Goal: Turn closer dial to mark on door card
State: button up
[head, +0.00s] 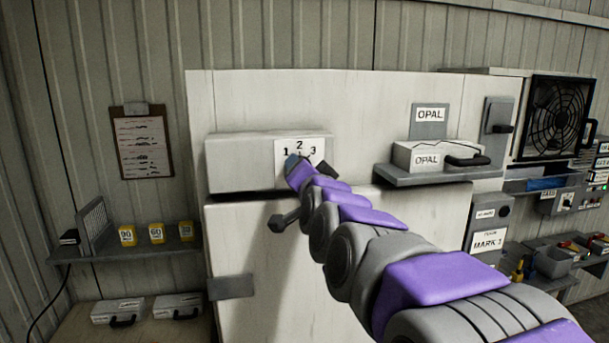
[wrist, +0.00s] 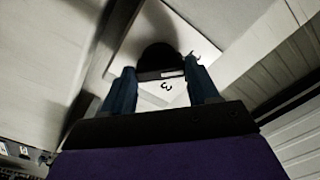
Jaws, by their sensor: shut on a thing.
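The closer is a pale box (head: 240,165) above the white door (head: 240,225). Its white number plate (head: 312,147) reads 1, 2, 3 in the head view. My gripper (head: 297,162) is at this plate and hides the dial there. In the wrist view, the dark round dial (wrist: 158,52) sits between the two blue fingers of my gripper (wrist: 160,72), which are shut on it. A small light strip shows on the dial's edge near the 3 on the plate (wrist: 172,97). The door card (head: 488,240) at right reads MARK 1, with a smaller line above.
A dark door handle (head: 284,220) sticks out below my gripper. An OPAL box (head: 438,157) stands on a shelf at right, with a fan (head: 558,118) beyond. A clipboard (head: 142,145) hangs at left above a shelf (head: 120,252) with yellow-labelled items.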

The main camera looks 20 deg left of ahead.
jog(key=shift+a+f, duration=0.1)
jog(key=shift+f, duration=0.3)
jog(key=o, duration=1.1)
jog(key=shift+w+a+r, duration=0.1)
jog(key=shift+w, duration=0.1)
jog(key=shift+c, duration=0.2)
jog(key=shift+r, duration=0.1)
jog(key=shift+s, duration=0.2)
jog(key=b+v, duration=0.1)
jog(key=v, duration=1.6)
jog(key=shift+a, duration=0.1)
